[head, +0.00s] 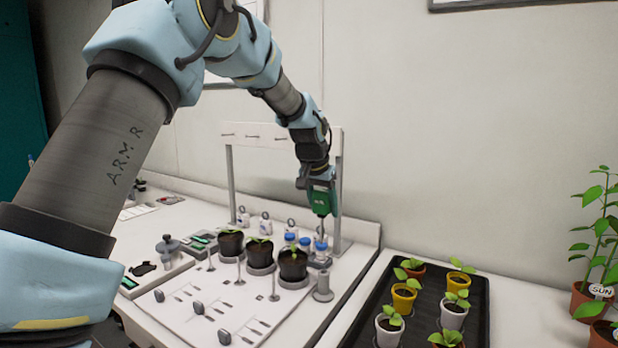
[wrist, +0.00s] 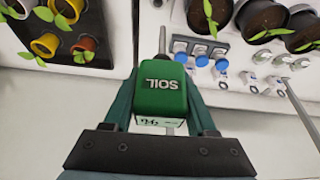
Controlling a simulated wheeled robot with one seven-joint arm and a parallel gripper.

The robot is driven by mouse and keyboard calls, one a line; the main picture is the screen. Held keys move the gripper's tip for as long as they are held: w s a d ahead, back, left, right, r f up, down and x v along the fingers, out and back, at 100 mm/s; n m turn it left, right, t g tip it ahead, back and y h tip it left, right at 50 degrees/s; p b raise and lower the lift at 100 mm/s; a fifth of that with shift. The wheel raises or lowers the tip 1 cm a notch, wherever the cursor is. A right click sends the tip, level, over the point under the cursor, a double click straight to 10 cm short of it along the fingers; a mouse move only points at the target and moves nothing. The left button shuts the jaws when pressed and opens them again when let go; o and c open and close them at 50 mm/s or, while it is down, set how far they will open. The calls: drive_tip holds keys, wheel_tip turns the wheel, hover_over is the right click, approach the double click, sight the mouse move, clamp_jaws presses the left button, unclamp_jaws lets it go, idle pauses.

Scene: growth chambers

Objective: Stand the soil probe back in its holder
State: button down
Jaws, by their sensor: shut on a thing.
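The soil probe (head: 321,201) has a green body with a thin metal rod pointing down. In the wrist view its green block (wrist: 160,97) reads SOIL, and the rod (wrist: 162,42) reaches toward the top. My gripper (head: 318,184) is shut on the green body; its fingers (wrist: 160,110) lie on both sides of it. The probe hangs above the right end of the white board, over the blue-capped bottles as seen in the head view. A grey upright cylinder on a round base (head: 323,287), which looks like the holder, stands at the board's right edge, lower in the picture than the rod.
Three dark pots with seedlings (head: 260,254) stand left of the cylinder. Blue-capped bottles (head: 321,248) are close behind it. A white frame (head: 338,190) rises behind my gripper. A black tray (head: 480,310) with several potted plants lies to the right.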

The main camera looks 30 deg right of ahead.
drive_tip(key=shift+s+f, duration=0.1)
drive_tip(key=shift+s, duration=0.45)
drive_tip(key=shift+s+f+m, duration=0.2)
drive_tip(key=shift+f+m, duration=0.1)
drive_tip(key=shift+f, duration=0.1)
drive_tip(key=shift+f+b, duration=1.85)
drive_tip(key=shift+f, duration=0.9)
drive_tip(key=shift+f+b, duration=2.2)
drive_tip(key=shift+f, duration=1.45)
drive_tip(key=shift+c, duration=0.6)
unclamp_jaws()
